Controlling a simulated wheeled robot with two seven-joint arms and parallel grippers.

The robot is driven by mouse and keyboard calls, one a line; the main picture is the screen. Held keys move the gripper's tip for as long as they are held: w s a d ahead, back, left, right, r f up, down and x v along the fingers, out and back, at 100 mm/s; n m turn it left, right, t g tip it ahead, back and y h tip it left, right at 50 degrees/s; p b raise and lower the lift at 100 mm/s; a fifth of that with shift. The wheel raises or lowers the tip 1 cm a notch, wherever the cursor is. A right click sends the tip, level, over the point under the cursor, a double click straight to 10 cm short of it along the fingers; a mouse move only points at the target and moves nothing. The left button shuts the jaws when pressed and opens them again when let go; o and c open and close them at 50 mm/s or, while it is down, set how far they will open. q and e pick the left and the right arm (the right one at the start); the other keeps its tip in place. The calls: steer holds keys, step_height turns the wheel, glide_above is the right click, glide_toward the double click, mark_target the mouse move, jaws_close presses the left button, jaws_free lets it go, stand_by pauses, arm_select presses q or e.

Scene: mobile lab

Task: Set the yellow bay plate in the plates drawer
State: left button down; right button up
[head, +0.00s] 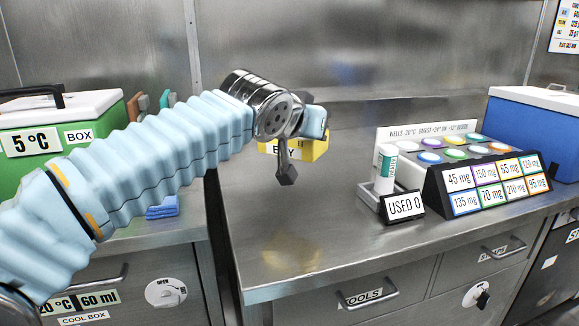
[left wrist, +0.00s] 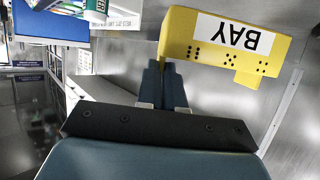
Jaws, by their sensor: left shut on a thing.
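The yellow bay plate (head: 313,150) is a block with a white label reading BAY. In the left wrist view the bay plate (left wrist: 190,52) shows its label upside down, with black dots beside it. My left gripper (left wrist: 162,70) is shut on the plate's edge. In the head view it holds the plate above the steel counter, partly hiding it. My right gripper is not in view. Shut drawers show in the counter front: one labelled TOOLS (head: 362,298) and one at the right (head: 492,254), its label partly hidden by the handle. I cannot tell which is the plates drawer.
The steel counter (head: 300,235) is clear below the plate.

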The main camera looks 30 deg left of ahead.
arm_select(q)
steer(key=w+a+f, duration=0.1)
steer(key=a, duration=0.1)
steer(key=w+a+f+p, duration=0.1)
steer(key=w+a, duration=0.1)
steer(key=w+a+f, duration=0.2)
steer(key=a, duration=0.1)
steer(key=shift+w+a+f, duration=0.1)
steer(key=shift+w, duration=0.1)
glide_above(289, 189)
step_height(289, 189, down, 4)
step_height(289, 189, down, 4)
steer(key=shift+r, duration=0.1)
steer(key=shift+f, duration=0.35)
